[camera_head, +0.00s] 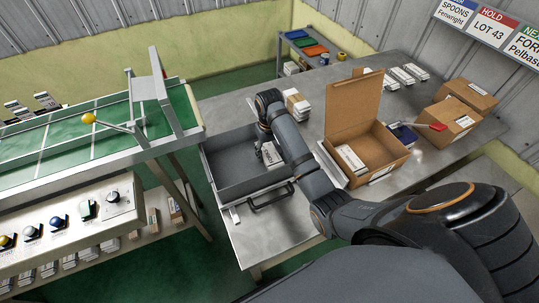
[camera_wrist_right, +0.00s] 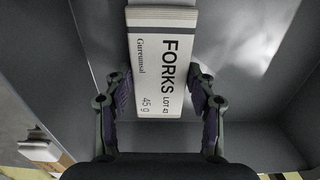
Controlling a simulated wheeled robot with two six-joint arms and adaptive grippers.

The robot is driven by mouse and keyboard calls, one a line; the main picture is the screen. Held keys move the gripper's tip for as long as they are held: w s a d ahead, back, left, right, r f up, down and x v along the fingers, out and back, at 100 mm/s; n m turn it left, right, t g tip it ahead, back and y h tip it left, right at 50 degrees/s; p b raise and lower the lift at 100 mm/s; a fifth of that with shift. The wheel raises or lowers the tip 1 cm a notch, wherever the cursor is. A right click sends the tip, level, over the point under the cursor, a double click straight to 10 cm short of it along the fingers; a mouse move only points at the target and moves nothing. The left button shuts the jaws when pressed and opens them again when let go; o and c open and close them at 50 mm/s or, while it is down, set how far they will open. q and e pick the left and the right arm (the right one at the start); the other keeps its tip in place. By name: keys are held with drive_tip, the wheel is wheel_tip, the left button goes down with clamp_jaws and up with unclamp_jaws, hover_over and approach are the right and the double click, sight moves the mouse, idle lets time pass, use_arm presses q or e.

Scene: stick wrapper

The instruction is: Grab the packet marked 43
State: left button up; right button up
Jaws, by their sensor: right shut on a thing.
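In the head view, the packet (camera_head: 270,154) is in the grey open drawer-like tray (camera_head: 228,176), partly hidden by my right arm. My right gripper (camera_head: 265,137) reaches down into the tray there. My left gripper is not in view.
An open cardboard box (camera_head: 355,112) with a white packet (camera_head: 351,159) inside stands right of the tray. Closed cartons (camera_head: 468,95) are farther right. A green conveyor (camera_head: 65,145) is at left. A wall sign (camera_head: 490,28) reads "HOLD LOT 43".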

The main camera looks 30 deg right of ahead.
sight(269, 153)
drive_tip(key=shift+c, duration=0.9)
drive_tip(key=shift+r, duration=0.25)
wheel_tip(269, 153, up, 4)
drive_tip(key=shift+p, duration=0.45)
wheel_tip(269, 153, up, 6)
drive_tip(key=p, duration=0.5)
drive_tip(key=shift+f, duration=0.2)
drive_tip(key=shift+f, duration=0.1)
